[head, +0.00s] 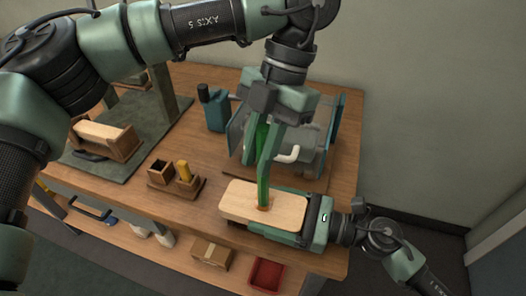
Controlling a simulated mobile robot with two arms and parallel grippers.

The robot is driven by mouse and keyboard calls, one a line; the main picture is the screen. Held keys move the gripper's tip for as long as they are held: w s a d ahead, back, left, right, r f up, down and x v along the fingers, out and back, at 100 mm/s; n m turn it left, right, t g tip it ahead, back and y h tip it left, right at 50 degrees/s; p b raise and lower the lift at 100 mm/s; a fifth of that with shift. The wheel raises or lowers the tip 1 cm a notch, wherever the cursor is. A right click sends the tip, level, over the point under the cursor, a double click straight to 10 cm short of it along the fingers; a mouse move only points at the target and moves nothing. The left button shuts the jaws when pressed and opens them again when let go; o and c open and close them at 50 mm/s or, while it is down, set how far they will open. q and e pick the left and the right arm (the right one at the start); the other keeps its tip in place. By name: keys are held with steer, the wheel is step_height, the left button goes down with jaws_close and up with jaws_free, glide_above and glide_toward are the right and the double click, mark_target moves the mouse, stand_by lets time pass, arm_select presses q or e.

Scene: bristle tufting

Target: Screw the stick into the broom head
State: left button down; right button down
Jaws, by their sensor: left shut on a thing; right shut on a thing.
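The broom head (240,203) is a pale wooden block with rounded corners, lying flat at the front right of the bench. My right gripper (300,215) comes from the right and is shut on its right end. My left gripper (264,150) points down from above and is shut on the green stick (262,131). The stick stands roughly upright over the middle of the block. I cannot tell how deep the stick sits.
A grey-teal machine (310,140) with a white handle stands just behind the broom head. A dark teal canister (214,108) is left of it. Small wooden holders (160,174), one with a yellow piece, stand left. A wooden tray (104,140) sits on a dark mat. A red bin (266,274) is below.

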arm_select(q)
steer(key=m+t, duration=0.2)
steer(key=m, duration=0.3)
steer(key=w+m+t, duration=0.1)
steer(key=m+t, duration=0.1)
steer(key=m, duration=0.4)
steer(key=m+t, duration=0.2)
steer(key=m, duration=0.3)
steer(key=shift+w+a+m+y, duration=0.15)
steer(key=shift+m+y, duration=0.15)
steer(key=shift+y, duration=0.1)
steer(key=m, duration=0.2)
steer(key=m+t+h, duration=0.1)
steer(key=m, duration=0.2)
steer(key=shift+w+f+h, duration=0.1)
steer(key=shift+w+h, duration=0.05)
steer(key=shift+h, duration=0.15)
steer(key=m+h, duration=0.2)
steer(key=m, duration=0.4)
steer(key=d+m+g+h, duration=0.1)
steer(key=m+h, duration=0.1)
steer(key=m, duration=0.5)
steer(key=d+m+g+h, duration=0.1)
steer(key=m+h, duration=0.1)
steer(key=m, duration=0.5)
steer(key=shift+s+h, duration=0.3)
